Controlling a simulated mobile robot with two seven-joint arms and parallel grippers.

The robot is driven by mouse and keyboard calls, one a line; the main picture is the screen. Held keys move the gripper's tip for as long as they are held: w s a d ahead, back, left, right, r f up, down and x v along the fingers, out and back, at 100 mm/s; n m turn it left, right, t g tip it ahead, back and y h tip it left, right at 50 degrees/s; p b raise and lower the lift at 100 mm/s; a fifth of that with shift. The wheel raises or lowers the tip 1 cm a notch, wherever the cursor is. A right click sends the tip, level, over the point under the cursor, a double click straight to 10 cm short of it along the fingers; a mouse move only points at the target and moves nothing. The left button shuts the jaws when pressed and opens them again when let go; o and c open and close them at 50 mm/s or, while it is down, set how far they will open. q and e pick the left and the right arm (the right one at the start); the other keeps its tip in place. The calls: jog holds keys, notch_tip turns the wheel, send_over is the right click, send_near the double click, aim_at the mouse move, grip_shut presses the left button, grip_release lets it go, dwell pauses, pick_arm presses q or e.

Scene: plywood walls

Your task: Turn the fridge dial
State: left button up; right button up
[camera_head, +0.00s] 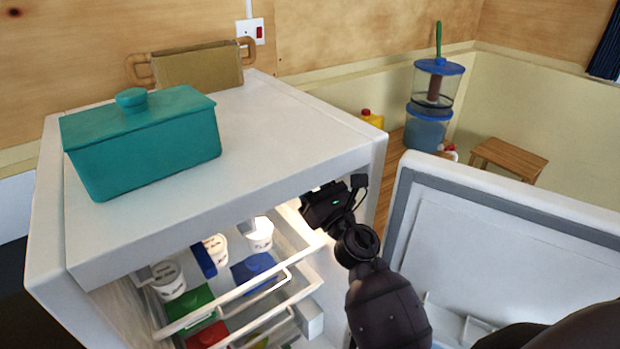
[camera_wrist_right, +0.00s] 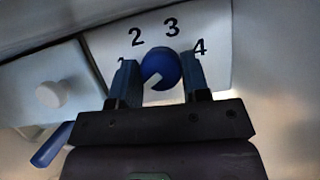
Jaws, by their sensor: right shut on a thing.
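The open fridge (camera_head: 352,150) is white, with its door (camera_head: 500,240) swung out to the right. In the right wrist view, the blue round dial (camera_wrist_right: 163,70) sits on a white plate (camera_wrist_right: 215,50) marked with the numbers 2, 3 and 4. A pale notch on the dial's face points to the lower left. My right gripper (camera_wrist_right: 158,82) has one finger on each side of the dial and is shut on it. In the head view, my right gripper (camera_head: 325,205) reaches inside the fridge near its upper right, where the dial is hidden. My left gripper is not in view.
Wire shelves (camera_head: 255,285) hold several white tubs and coloured boxes. A teal lidded box (camera_head: 140,145) and a tan tray (camera_head: 200,68) stand on the fridge top. A white knob (camera_wrist_right: 50,94) is left of the dial.

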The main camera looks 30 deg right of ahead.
pick_arm(q)
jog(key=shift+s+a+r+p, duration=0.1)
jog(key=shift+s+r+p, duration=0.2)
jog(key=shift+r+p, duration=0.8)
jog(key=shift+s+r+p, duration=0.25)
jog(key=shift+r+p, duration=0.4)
jog(key=shift+p, duration=0.8)
pick_arm(e)
jog(key=shift+a+r+m+g+h, duration=0.1)
jog(key=shift+m+g+h, duration=0.9)
jog(key=shift+m, duration=2.55)
jog(key=shift+d+f+m+g+h, duration=0.1)
jog(key=shift+m+g+h, duration=0.9)
jog(key=shift+m, duration=2.6)
jog(key=shift+a+r+m+g+h, duration=0.1)
jog(key=shift+m+g+h, duration=0.3)
jog(key=shift+m+h, duration=2.15)
jog(key=shift+m+y, duration=1.05)
jog(key=shift+m, duration=0.15)
jog(key=o, duration=0.9)
